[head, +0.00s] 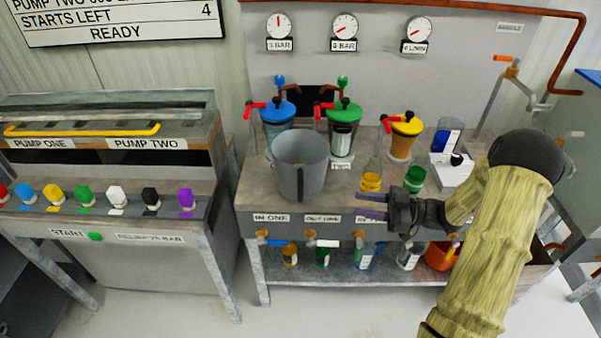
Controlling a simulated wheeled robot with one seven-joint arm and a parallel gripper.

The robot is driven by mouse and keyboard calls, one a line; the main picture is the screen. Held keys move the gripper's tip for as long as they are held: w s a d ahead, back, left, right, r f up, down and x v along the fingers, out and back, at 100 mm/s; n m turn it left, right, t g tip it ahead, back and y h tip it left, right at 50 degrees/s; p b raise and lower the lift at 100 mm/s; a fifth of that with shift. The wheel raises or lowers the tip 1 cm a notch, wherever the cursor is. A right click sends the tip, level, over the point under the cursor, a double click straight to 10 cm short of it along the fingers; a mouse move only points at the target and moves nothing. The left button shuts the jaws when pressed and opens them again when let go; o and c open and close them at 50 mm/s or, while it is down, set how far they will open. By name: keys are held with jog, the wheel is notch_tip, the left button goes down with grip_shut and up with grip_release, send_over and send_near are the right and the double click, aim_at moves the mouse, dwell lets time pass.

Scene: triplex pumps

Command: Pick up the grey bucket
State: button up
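The grey bucket (300,171) stands upright on the grey bench (254,183), near its front left, and its open top faces up. A darker vertical strip runs down its front side. My gripper (357,205) is to the right of the bucket and a little lower in the picture, at the bench's front edge. Its two thin purple-grey fingers point left toward the bucket, with a gap between them. The gripper is open and nothing shows between the fingers. It appears apart from the bucket.
A flask with yellow liquid (371,180) and a beaker with green liquid (415,177) stand close to my gripper. Bottles stand on the lower shelf (345,275). A control console (130,225) stands left.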

send_near(300, 199)
jog(key=x, duration=0.2)
jog(key=w+x, duration=0.1)
jog(key=x, duration=0.2)
jog(key=shift+d+r, duration=0.15)
jog(key=shift+p+x, duration=0.35)
jog(key=shift+x, duration=2.3)
jog(key=shift+s+r, duration=0.1)
jog(key=shift+s, duration=0.05)
grip_shut()
